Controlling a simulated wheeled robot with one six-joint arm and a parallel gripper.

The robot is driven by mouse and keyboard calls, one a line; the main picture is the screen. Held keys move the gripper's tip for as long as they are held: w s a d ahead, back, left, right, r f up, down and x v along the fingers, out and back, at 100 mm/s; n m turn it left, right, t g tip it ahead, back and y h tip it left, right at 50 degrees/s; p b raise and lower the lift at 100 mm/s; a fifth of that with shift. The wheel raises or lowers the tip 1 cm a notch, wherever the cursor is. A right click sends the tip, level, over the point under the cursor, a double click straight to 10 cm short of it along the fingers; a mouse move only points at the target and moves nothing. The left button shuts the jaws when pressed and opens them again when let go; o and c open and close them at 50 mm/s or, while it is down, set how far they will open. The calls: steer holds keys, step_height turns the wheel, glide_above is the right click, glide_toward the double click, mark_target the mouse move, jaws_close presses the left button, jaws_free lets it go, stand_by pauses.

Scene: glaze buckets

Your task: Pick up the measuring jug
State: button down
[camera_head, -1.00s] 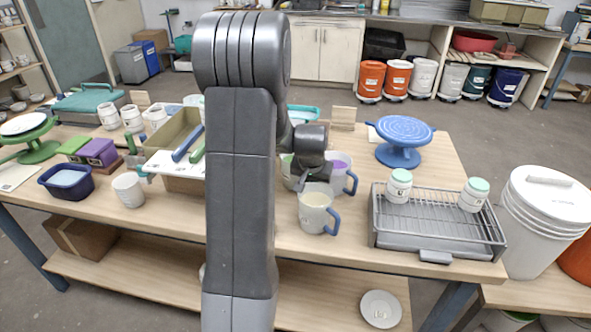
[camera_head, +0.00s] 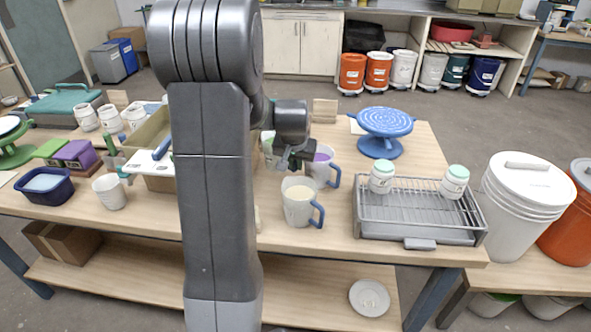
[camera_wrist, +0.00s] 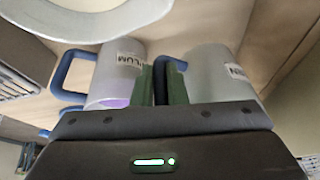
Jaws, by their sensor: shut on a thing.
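My gripper (camera_head: 291,158) is shut on the blue handle of a pale measuring jug; the green fingers and gripper also show in the wrist view (camera_wrist: 160,84). This held jug (camera_head: 268,146) is largely hidden behind my arm in the head view, and its pale body with a partly hidden label fills the right of the wrist view (camera_wrist: 215,70). A second jug (camera_head: 320,172) with purple contents stands just right of the gripper, its label partly readable in the wrist view (camera_wrist: 118,70). A third jug (camera_head: 298,208) with cream contents stands nearer.
A wire rack on a grey tray (camera_head: 420,226) holds two white jars with green lids (camera_head: 382,177) on the right. A blue turntable (camera_head: 384,124) stands behind. A white cup (camera_head: 110,193) and a navy tub (camera_head: 40,190) are on the left. My arm hides the middle.

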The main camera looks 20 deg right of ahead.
steer(key=shift+r, duration=2.65)
